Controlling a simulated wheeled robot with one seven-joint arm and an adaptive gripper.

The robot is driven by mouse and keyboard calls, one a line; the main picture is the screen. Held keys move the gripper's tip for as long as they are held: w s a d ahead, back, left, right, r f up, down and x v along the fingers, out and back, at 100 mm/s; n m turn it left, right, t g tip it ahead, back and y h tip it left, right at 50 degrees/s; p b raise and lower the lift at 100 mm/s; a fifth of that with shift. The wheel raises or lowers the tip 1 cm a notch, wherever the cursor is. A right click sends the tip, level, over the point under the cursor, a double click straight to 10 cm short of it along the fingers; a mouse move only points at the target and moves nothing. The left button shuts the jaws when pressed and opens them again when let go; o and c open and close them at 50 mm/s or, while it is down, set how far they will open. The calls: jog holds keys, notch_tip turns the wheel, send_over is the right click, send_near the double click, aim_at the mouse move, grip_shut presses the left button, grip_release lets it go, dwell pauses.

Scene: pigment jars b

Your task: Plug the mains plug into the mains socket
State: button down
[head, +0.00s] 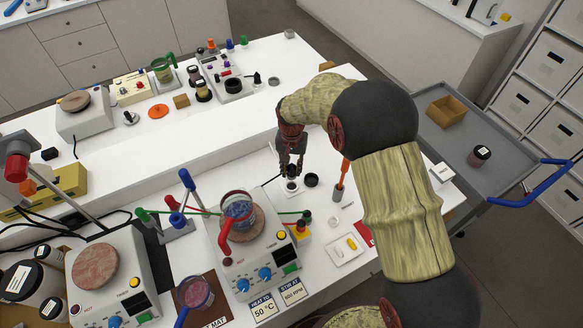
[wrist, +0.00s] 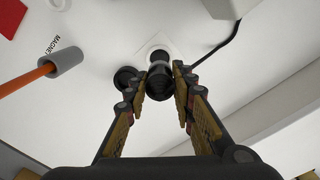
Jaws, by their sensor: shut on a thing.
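My gripper (head: 291,163) points down over the front bench, and its two fingers (wrist: 166,92) are closed on a black ribbed round body, which looks like the mains plug (wrist: 160,84). A dark cable (wrist: 215,52) leads off to the right from close beside it in the wrist view; the join is partly hidden. Just beyond the plug is a pale square plate with a round fitting, which looks like the mains socket (wrist: 157,50); it also shows below the fingers in the head view (head: 292,187). The plug overlaps the socket in the wrist view, and I cannot tell whether they touch.
A black round piece (wrist: 123,77) stands close beside the plug. An orange-handled magnet tool (head: 341,178) is right of my gripper. A hotplate with a beaker (head: 238,208) and green rod stands front left. A small white tray (head: 344,249) lies nearer.

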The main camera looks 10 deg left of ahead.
aim_at(292, 166)
jog(key=shift+f+b, duration=1.15)
jog(key=shift+f, duration=1.15)
jog(key=shift+f+b, duration=0.65)
jog(key=shift+f, duration=0.6)
jog(key=c, duration=1.5)
grip_release()
jog(key=shift+o, duration=0.4)
notch_tip(292, 166, up, 12)
jog(key=shift+r, duration=0.1)
